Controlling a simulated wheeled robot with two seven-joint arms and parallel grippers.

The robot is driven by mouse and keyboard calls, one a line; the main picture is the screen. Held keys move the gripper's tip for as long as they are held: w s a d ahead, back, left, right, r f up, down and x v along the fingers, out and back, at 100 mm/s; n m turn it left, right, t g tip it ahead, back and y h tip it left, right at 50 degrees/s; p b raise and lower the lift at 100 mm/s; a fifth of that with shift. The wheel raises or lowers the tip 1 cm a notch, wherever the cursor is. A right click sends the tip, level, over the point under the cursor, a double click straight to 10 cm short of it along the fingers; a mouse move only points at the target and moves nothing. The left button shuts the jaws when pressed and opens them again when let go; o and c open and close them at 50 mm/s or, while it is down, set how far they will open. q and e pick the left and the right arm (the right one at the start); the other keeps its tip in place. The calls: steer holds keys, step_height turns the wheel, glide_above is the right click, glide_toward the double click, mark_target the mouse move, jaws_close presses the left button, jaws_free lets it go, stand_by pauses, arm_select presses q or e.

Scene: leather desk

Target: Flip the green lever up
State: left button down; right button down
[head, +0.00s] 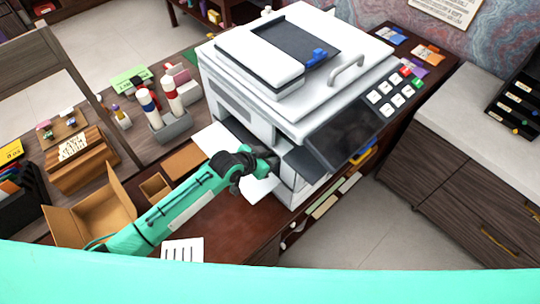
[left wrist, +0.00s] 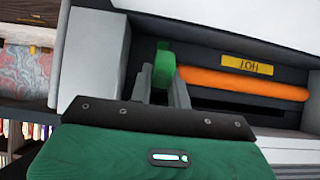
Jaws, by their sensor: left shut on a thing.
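The green lever (left wrist: 164,66) shows in the left wrist view, inside an opening in the printer, at the left end of an orange roller. My left gripper (left wrist: 161,88) is shut on the lever, with a finger on either side of it. In the head view my left gripper (head: 262,163) reaches into the open front of the white printer (head: 262,100); its fingertips and the lever are hidden there. My right gripper is not in view.
The orange roller (left wrist: 243,83) lies beside the lever under a yellow label (left wrist: 246,64). The printer's dark screen panel (head: 343,130) juts out right of my arm. An open cardboard box (head: 90,213) and a grey bottle holder (head: 170,130) stand left on the desk.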

arm_select(q)
steer(key=c, duration=1.3)
jaws_free()
steer(key=shift+b+v, duration=2.45)
steer(key=shift+v, duration=4.5)
